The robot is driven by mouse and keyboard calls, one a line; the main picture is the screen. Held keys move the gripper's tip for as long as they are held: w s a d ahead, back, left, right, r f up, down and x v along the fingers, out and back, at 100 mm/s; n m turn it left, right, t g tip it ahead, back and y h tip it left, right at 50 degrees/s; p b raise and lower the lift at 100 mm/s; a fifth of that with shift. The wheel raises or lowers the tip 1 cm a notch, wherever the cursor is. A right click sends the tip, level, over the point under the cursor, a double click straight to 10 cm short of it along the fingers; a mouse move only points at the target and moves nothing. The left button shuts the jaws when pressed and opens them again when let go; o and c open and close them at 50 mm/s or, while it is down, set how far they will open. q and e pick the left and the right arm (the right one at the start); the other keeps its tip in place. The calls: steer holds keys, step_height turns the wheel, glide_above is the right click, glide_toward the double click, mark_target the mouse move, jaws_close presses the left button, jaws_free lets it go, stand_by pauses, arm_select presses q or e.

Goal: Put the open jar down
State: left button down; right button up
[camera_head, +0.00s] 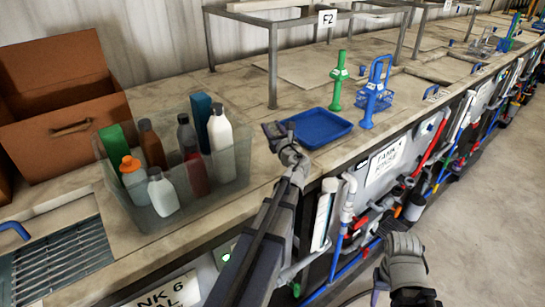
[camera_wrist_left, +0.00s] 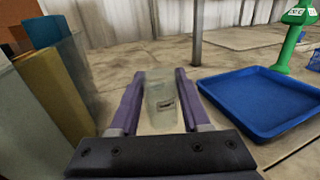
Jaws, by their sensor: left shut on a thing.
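My left gripper (camera_head: 274,131) is low over the counter, just left of the blue tray. In the left wrist view its two purple fingers (camera_wrist_left: 160,98) are shut on a clear, see-through jar (camera_wrist_left: 161,95) between them. Something small and dark shows through the jar. I cannot tell whether its base touches the counter. In the head view the jar cannot be made out.
The blue tray (camera_head: 316,127) lies right of the gripper; it also shows in the left wrist view (camera_wrist_left: 262,102). A clear bin (camera_head: 225,178) of bottles stands to the left. A green holder (camera_head: 338,80) and a blue rack (camera_head: 374,98) stand behind. Bare counter (camera_wrist_left: 125,62) lies ahead.

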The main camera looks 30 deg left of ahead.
arm_select(q)
steer(key=shift+f+b, duration=4.1)
steer(key=shift+f, duration=0.4)
steer(key=shift+f, duration=0.25)
steer(key=shift+c, duration=1.8)
jaws_free()
steer(key=shift+r, duration=0.1)
steer(key=shift+r, duration=0.1)
steer(key=shift+s+d, duration=0.15)
steer(key=shift+d, duration=0.05)
steer(key=v, duration=1.1)
steer(key=shift+s+d, duration=0.15)
